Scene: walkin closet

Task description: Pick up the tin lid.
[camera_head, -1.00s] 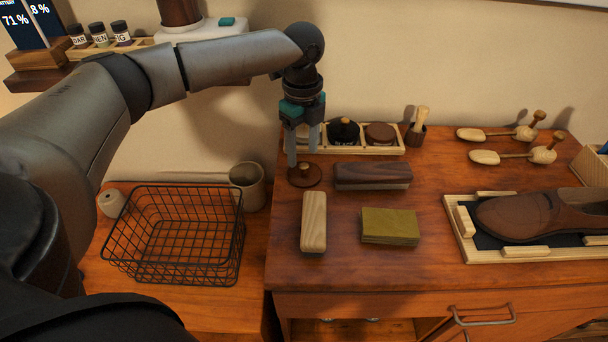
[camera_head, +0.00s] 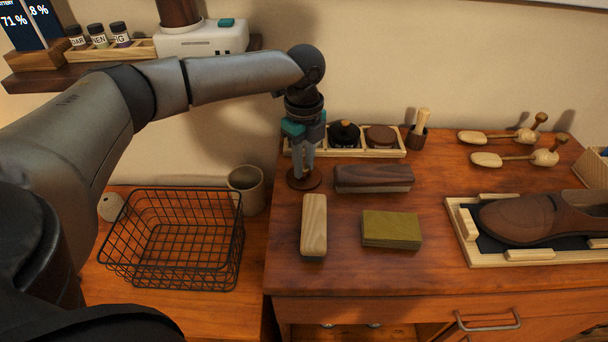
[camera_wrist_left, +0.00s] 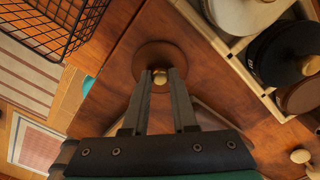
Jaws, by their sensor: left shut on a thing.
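The tin lid (camera_head: 304,180) is a round brown disc with a small light knob, lying on the wooden dresser top near its left edge. It also shows in the left wrist view (camera_wrist_left: 150,57), with the tan knob (camera_wrist_left: 160,77) between my fingertips. My left gripper (camera_head: 304,168) points down over the lid and is shut on its knob. The lid appears to rest on the dresser, though a tiny gap underneath could not be told. My right gripper is out of view.
A dark wooden brush (camera_head: 373,178) lies just right of the lid. A light brush (camera_head: 314,225) and an olive block (camera_head: 391,229) lie in front. A divided tray (camera_head: 396,153) with tins stands behind. A wire basket (camera_head: 240,245) and a cup (camera_head: 246,189) stand lower, to the left.

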